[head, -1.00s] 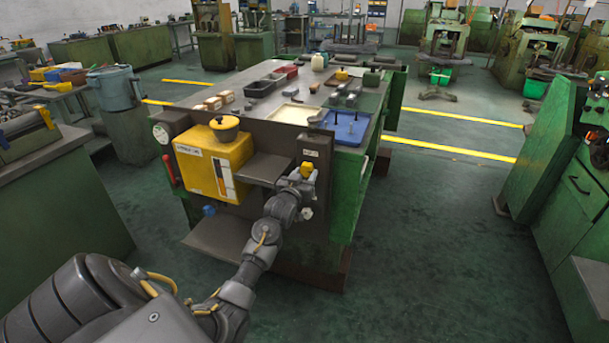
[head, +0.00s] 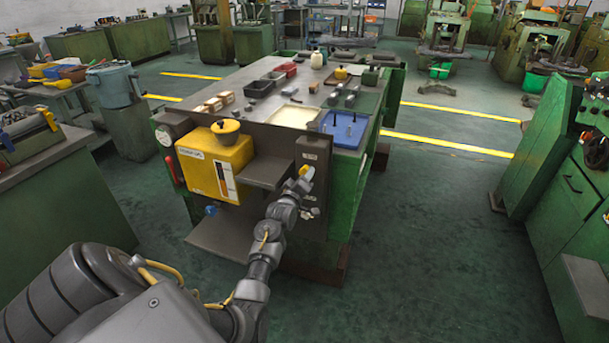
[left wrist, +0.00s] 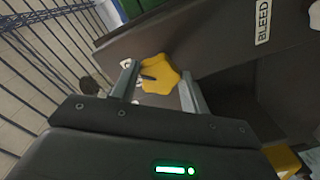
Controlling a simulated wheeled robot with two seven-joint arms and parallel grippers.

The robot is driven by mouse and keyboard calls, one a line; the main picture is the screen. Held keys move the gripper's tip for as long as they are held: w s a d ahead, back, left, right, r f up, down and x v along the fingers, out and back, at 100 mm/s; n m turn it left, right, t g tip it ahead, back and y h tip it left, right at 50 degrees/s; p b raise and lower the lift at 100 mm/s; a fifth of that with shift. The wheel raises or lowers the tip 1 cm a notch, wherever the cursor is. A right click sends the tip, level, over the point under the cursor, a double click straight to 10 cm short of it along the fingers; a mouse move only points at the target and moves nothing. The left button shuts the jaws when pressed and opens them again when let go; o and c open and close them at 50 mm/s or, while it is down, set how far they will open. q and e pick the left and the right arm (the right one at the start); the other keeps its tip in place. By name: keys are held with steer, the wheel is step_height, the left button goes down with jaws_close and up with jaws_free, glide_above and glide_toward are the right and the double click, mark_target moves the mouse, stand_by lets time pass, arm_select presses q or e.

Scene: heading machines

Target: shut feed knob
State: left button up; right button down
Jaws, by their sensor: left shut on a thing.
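A yellow knob (head: 305,172) sits on the dark panel (head: 312,150) at the front right corner of the green bench. In the left wrist view the lobed yellow knob (left wrist: 160,74) lies between the two grey fingers of my left gripper (left wrist: 158,88). A white label (left wrist: 263,22) on the panel beside it reads "BLEED". In the head view my left gripper (head: 302,184) reaches the knob from below and hides part of it. The left gripper is shut on the knob. My right gripper is not in view.
A yellow box (head: 212,166) with a round yellow top stands left of the panel. A grey shelf (head: 264,172) juts out between them. A blue tray (head: 345,130) lies on the bench top above. The floor to the right is clear.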

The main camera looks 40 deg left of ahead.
arm_select(q)
steer(key=shift+d+r+n+p, duration=0.1)
steer(key=shift+n+p, duration=0.65)
steer(key=shift+n, duration=1.1)
steer(key=shift+r+n+p, duration=0.1)
steer(key=shift+n+p, duration=0.6)
steer(key=shift+n, duration=1.15)
steer(key=o, duration=1)
